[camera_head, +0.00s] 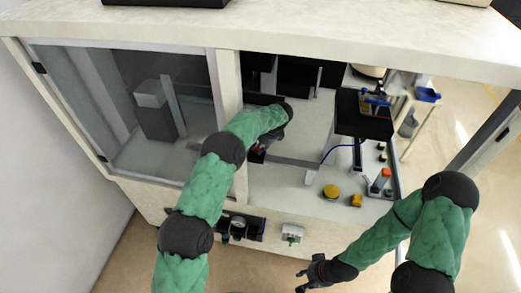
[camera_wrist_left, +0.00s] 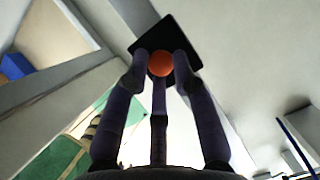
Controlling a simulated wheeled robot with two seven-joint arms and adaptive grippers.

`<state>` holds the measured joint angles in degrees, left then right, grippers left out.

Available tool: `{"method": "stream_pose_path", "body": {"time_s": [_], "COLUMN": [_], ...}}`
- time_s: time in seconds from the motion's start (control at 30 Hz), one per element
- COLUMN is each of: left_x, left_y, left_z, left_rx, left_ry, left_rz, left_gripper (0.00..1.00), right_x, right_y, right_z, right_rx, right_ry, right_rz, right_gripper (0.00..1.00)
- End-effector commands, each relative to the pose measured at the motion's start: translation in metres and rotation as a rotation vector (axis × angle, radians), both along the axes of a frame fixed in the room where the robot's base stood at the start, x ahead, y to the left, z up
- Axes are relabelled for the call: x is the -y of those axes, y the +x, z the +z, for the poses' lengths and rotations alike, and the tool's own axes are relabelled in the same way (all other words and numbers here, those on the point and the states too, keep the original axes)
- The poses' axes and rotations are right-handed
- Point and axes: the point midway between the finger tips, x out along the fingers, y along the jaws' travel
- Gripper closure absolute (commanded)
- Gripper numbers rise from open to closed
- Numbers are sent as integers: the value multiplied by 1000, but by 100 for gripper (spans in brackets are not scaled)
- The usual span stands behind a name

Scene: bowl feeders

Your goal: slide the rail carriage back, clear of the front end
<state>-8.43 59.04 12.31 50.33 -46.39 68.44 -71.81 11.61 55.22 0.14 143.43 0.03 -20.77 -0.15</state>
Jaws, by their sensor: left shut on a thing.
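In the left wrist view, the fingers of my left gripper (camera_wrist_left: 160,72) close around a round orange-red knob (camera_wrist_left: 159,63). The knob stands in front of a dark square plate (camera_wrist_left: 150,42), which looks like part of the rail carriage. My arm and hand hide most of the carriage there. My right gripper (camera_head: 308,276) hangs empty in front of the cabinet, its fingers spread.
A yellow round button (camera_head: 331,191) and a red-topped block (camera_head: 382,178) sit on the worktop at right. A dark box (camera_head: 362,117) stands behind them. The cabinet top overhangs.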

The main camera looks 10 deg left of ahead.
Motion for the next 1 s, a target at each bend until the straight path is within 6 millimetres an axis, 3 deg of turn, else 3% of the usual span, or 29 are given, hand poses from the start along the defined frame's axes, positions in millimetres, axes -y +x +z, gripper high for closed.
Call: {"method": "stream_pose_path", "body": {"time_s": [0.17, 0.2, 0.27, 0.67, 1.0], "left_x": [0, 0, 1, 2, 24], "left_y": [2, 2, 1, 0, -4], "left_z": [2, 2, 2, 5, 57], "left_rx": [6, 7, 6, 2, 5], "left_ry": [-1, -1, -1, 0, -1], "left_rz": [0, -1, 0, -1, -2], "left_gripper": [100, 65, 52, 52, 52], "right_x": [0, 0, 0, 0, 0], "right_y": [0, 0, 0, 0, 0], "right_z": [0, 0, 0, 0, 0], "right_rx": [0, 0, 0, 0, 0], "right_ry": [0, 0, 0, 0, 0], "right_rz": [0, 0, 0, 0, 0], "right_gripper": [65, 65, 65, 65, 65]}}
